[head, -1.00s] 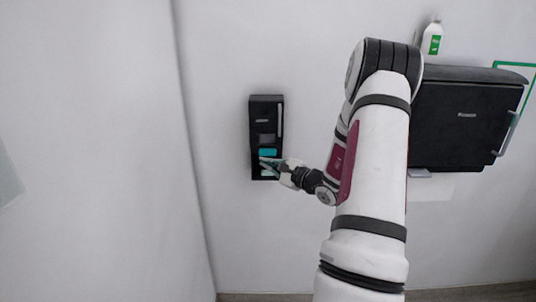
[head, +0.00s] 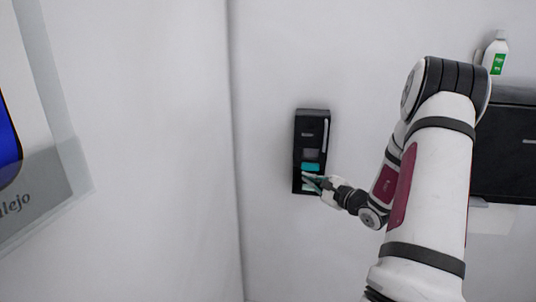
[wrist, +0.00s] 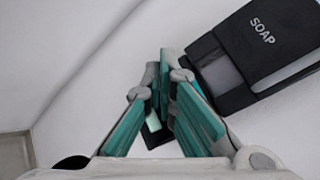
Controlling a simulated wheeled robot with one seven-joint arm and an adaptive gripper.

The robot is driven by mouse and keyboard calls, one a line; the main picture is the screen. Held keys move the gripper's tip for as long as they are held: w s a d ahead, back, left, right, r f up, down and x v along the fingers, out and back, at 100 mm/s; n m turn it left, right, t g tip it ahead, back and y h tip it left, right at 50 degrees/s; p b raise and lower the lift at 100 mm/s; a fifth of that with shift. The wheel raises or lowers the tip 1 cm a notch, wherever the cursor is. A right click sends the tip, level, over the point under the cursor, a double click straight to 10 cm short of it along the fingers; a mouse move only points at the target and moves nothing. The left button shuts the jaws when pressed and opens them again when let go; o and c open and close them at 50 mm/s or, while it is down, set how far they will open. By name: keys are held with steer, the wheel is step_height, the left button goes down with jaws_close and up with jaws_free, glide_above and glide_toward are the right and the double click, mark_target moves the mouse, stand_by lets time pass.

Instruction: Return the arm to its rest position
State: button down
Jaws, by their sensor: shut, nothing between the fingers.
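My arm (head: 425,190) reaches from the lower right, bent at a high elbow, with the forearm pointing down and left. My gripper (head: 308,182) has teal-padded fingers and overlaps the lower part of a black soap dispenser (head: 312,127) on the wall. Whether it touches the dispenser is unclear. In the wrist view the fingertips (wrist: 168,72) come together with nothing between them. The dispenser (wrist: 265,45), marked SOAP, fills the upper right there, beside and beyond the fingers.
A black wall unit (head: 508,150) is at the right, partly behind my arm. A white bottle with a green label (head: 496,55) stands above it. A framed poster (head: 70,170) hangs on the left wall. A wall corner runs between poster and dispenser. The wall around the dispenser is bare.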

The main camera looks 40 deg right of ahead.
steer(key=a+r+n+g+y, duration=0.3)
steer(key=a+n, duration=0.2)
steer(key=a, duration=0.6)
steer(key=a+r+n+g+y, duration=0.2)
steer(key=a+r+n+y, duration=0.15)
steer(key=a, duration=0.65)
steer(key=a+r+n+g+y, duration=0.3)
steer(key=a+n+y, duration=0.15)
steer(key=a, duration=0.65)
steer(key=s+a+r+n+g+h, duration=0.1)
steer(key=s+a+n+g+h, duration=0.2)
steer(key=s+a+n, duration=0.35)
steer(key=s+a+r+n+g+h, duration=0.1)
steer(key=s+a+n+g+h, duration=0.25)
steer(key=s, duration=0.65)
steer(key=s+d+r+n+t+h, duration=0.2)
steer(key=s+r+n+t+h, duration=0.1)
steer(key=s, duration=0.3)
steer(key=shift+n, duration=0.5)
steer(key=shift+d, duration=0.1)
